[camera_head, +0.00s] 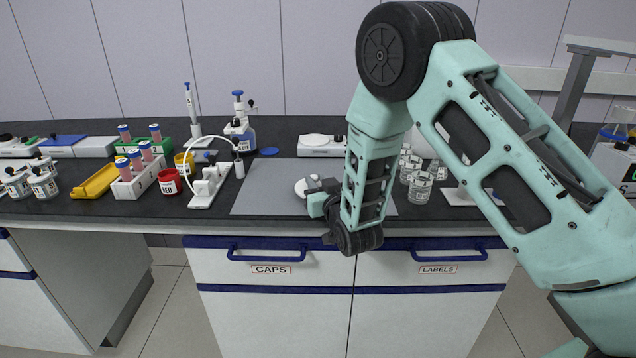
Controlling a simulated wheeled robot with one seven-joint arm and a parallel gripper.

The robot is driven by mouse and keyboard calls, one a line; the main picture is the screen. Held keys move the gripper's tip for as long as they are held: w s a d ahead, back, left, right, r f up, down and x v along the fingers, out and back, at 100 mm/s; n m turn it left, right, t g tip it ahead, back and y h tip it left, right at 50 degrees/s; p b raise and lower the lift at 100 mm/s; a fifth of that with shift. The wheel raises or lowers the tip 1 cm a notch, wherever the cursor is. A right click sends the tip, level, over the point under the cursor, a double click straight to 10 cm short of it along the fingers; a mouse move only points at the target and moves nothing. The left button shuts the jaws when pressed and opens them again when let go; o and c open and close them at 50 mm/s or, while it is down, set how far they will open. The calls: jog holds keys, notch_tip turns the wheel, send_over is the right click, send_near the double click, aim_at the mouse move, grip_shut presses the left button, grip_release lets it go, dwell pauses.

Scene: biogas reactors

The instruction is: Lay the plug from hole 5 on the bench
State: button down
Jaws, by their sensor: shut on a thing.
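My gripper (318,194) is low over the grey mat (262,190) on the dark bench, near the mat's front edge. It is partly hidden by my own wrist. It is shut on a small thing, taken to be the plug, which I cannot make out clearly. A round white piece (303,187) shows on the mat just left of and behind the gripper's fingers. No numbered holes can be read in this view, so hole 5 cannot be picked out.
A white stand with a looped tube (206,187), red cup (169,181) and tube rack (137,181) stand left of the mat. A white balance-like device (321,146) is behind it; glass jars (420,187) are to the right. The mat's left part is clear.

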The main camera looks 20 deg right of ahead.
jog(key=shift+f, duration=0.1)
jog(key=shift+f, duration=0.1)
jog(key=c, duration=1.2)
grip_release()
jog(key=shift+c, duration=0.2)
jog(key=shift+r, duration=0.2)
